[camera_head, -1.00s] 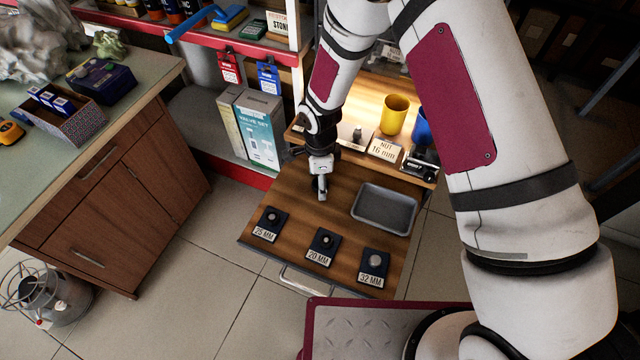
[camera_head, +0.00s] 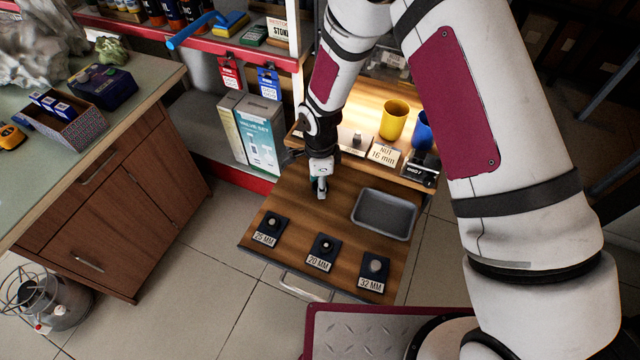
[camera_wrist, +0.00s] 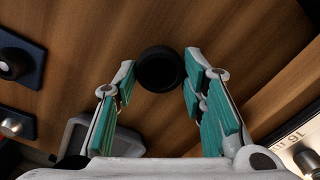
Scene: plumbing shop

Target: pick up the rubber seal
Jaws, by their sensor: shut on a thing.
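The rubber seal (camera_wrist: 160,69) is a black ring in the wrist view, between the tips of my gripper's green-padded fingers (camera_wrist: 158,78). My gripper is shut on it. In the head view my gripper (camera_head: 320,192) points down at the wooden board, left of the grey tray. The seal cannot be made out there. Whether the seal touches the board is not clear.
The grey tray (camera_head: 384,234) lies on the wooden board (camera_head: 300,205). Dark blocks labelled 25 MM (camera_head: 267,241), 20 MM (camera_head: 318,264) and 32 MM (camera_head: 371,284) stand along the front. A yellow cup (camera_head: 395,117) and a "NUT 16 mm" label (camera_head: 384,154) are behind.

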